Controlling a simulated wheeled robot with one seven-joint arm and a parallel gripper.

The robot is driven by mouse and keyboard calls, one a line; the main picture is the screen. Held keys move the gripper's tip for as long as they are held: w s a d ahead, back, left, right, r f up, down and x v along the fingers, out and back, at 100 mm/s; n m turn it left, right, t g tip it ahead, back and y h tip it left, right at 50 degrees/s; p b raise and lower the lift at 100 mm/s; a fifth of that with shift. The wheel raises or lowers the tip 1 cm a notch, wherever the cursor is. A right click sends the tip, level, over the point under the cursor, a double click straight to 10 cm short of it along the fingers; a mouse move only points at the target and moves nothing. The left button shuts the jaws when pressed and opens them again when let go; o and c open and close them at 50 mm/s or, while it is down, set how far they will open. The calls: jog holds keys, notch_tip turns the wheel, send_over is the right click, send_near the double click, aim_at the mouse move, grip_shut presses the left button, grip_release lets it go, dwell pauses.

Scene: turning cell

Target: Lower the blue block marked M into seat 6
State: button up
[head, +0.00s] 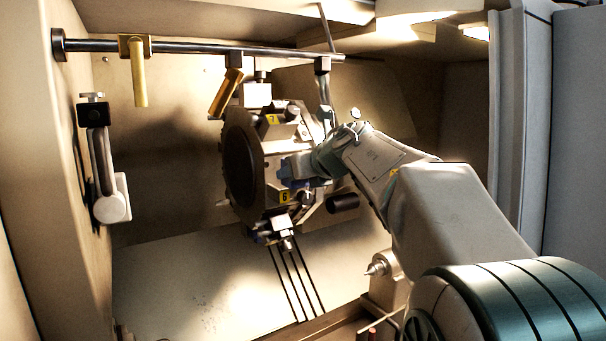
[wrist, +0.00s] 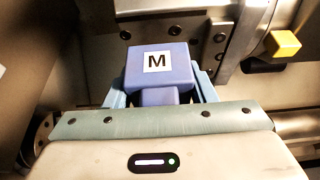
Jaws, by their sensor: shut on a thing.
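The blue block marked M (wrist: 172,76) is between the fingers of my gripper (wrist: 160,98) in the wrist view, its white M label facing the camera. In the head view the block (head: 287,172) shows small and dark blue at the end of my arm, against the turret (head: 240,160). My gripper (head: 300,171) is shut on it. The yellow plate marked 6 (head: 285,197) is on the turret just below my gripper. The inside of seat 6 is hidden, and I cannot tell whether the block touches it.
A plate marked 7 (head: 272,119) is higher on the turret. A metal rail (head: 190,47) with yellow handles (head: 139,75) crosses above. A dark cylinder (head: 342,202) juts out right of the turret. A tool holder (head: 280,225) hangs below. The pale cell floor (head: 180,280) is open at lower left.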

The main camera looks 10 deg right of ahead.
jog(key=shift+w+a, duration=0.2)
jog(key=shift+w, duration=0.45)
jog(key=shift+w+a, duration=0.25)
jog(key=shift+w, duration=0.45)
jog(key=shift+w+a, duration=0.2)
jog(key=shift+w, duration=0.45)
jog(key=shift+f+b, duration=0.55)
jog(key=shift+f, duration=0.45)
jog(key=shift+a+f, duration=0.1)
jog(key=shift+f, duration=0.65)
jog(key=o, duration=1.1)
jog(key=shift+f, duration=0.1)
jog(key=shift+s, duration=0.1)
jog(key=shift+o, duration=0.4)
jog(key=r+b+v, duration=0.1)
jog(key=b+v, duration=0.1)
jog(key=v, duration=1.2)
jog(key=shift+r, duration=0.15)
